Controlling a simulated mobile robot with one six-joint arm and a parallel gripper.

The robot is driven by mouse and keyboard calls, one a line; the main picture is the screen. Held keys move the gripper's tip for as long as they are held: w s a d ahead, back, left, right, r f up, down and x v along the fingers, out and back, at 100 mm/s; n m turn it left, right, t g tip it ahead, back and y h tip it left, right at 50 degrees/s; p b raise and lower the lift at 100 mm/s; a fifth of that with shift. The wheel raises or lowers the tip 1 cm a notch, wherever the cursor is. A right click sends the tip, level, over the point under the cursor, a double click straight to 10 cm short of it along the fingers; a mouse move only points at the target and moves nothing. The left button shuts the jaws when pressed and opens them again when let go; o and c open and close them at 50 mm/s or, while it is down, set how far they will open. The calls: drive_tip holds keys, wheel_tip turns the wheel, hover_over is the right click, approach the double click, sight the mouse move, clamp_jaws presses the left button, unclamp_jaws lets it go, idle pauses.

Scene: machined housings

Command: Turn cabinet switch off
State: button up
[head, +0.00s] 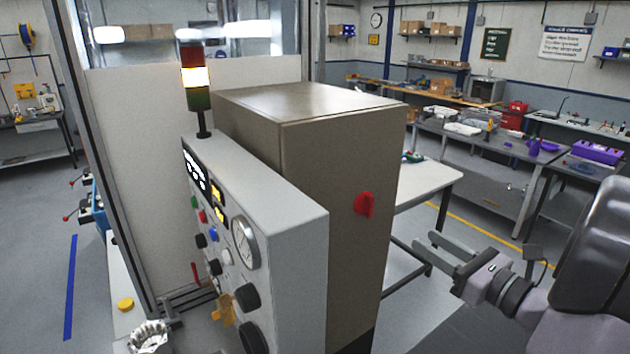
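A tall brown-grey cabinet (330,240) stands in the middle of the head view. A red rotary switch (365,204) sits on its right-facing side, with its handle looking roughly upright. My gripper (424,255) is to the right of the cabinet and lower than the switch, apart from both. Its two fingers point left toward the cabinet side and show a gap between them, with nothing seen in it.
A grey control panel (290,220) with knobs, buttons and a gauge stands against the cabinet's left. A stack light (196,78) glows yellow-white on it. A white table (425,182) stands behind the cabinet at right. The space between my gripper and the switch looks clear.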

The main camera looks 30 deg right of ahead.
sight(372, 206)
drive_tip(key=w+p, duration=0.1)
drive_tip(key=w, duration=1.4)
drive_tip(key=shift+w+a+f+p, duration=0.1)
drive_tip(key=shift+w+f+p, duration=0.1)
drive_tip(key=shift+w+p, duration=0.2)
drive_tip(key=shift+w+a, duration=0.15)
drive_tip(key=shift+w, duration=0.2)
drive_tip(key=shift+c, duration=0.2)
clamp_jaws()
